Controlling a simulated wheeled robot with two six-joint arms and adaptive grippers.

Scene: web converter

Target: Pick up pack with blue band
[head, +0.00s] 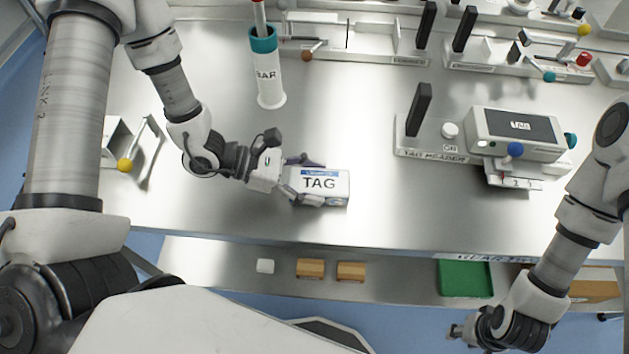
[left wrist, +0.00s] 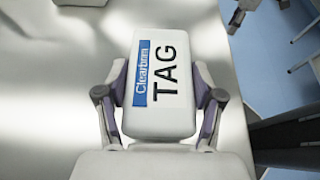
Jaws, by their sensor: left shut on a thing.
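The pack with the blue band (head: 325,184) is a white box marked "TAG", near the front edge of the table in the head view. My left gripper (head: 308,180) is shut on it, with a finger along each long side. In the left wrist view the pack (left wrist: 170,75) lies between the two fingers of my left gripper (left wrist: 160,105), and its blue band reads "Clearbrm". I cannot tell whether the pack touches the table. My right gripper (head: 458,331) is at the lower right, away from the table top, and its fingers are too small to read.
A white cylinder with a teal rim (head: 268,80) stands behind the pack. The tag reader (head: 515,133) is to the right. A yellow-knobbed lever (head: 126,164) is at the left. A lower shelf holds tan blocks (head: 311,268) and a green tray (head: 465,278). Bare table surrounds the pack.

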